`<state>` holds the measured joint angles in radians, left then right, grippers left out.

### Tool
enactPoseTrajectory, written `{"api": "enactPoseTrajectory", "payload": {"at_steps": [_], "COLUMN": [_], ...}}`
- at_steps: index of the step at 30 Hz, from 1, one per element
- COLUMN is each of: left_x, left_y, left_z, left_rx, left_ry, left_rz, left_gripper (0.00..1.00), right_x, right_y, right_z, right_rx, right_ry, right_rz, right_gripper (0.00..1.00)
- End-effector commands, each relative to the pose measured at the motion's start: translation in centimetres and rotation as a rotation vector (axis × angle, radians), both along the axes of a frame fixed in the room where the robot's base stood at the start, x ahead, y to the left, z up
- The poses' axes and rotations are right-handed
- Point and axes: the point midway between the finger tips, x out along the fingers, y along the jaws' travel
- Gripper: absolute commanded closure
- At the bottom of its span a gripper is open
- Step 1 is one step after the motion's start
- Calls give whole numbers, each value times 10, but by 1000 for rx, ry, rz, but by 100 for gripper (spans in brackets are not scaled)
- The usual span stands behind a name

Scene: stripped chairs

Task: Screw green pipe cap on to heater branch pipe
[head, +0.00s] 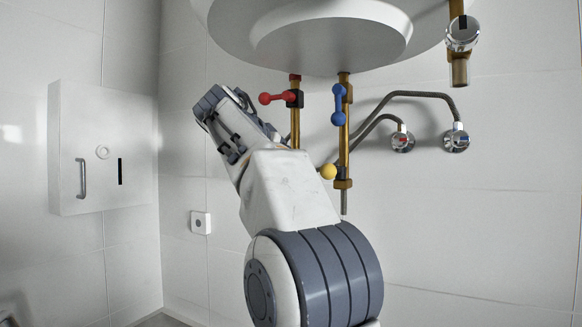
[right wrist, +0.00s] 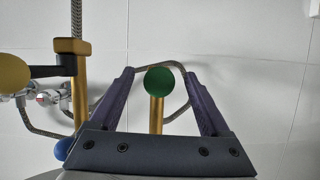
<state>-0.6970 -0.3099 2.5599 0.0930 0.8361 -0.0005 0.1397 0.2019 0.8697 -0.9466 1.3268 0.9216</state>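In the right wrist view, a round green pipe cap (right wrist: 165,87) sits at the end of a short brass pipe (right wrist: 156,115). I cannot tell whether it is screwed tight. My right gripper (right wrist: 158,76) is open, with one purple finger on each side of the cap and a visible gap on both sides. In the head view, my right gripper (head: 232,122) is raised left of the brass heater pipes. My arm hides the lower end of the pipe with the red valve (head: 278,98), and the green cap does not show there. My left gripper is not in view.
The round heater (head: 330,35) hangs above. A second brass pipe carries a blue valve (head: 338,104) and a yellow knob (head: 328,172), close to my arm. Bent hoses lead to wall taps (head: 455,140). A white wall cabinet (head: 105,150) is at left.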

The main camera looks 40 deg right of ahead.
Motion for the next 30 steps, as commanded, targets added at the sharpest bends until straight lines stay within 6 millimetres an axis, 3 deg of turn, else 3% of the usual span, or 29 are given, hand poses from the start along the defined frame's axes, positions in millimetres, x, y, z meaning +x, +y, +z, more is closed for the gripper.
{"api": "enactPoseTrajectory", "payload": {"at_steps": [5,18,30], "left_x": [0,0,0], "left_y": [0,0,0], "left_z": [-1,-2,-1], "left_rx": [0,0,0], "left_ry": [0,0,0], "left_rz": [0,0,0], "left_gripper": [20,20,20], "right_x": [-3,-32,-37], "right_y": [9,77,90], "right_z": [4,35,38], "right_rx": [0,-1,0], "right_ry": [-2,-1,6], "right_rz": [4,5,7], "right_gripper": [19,19,19]}}
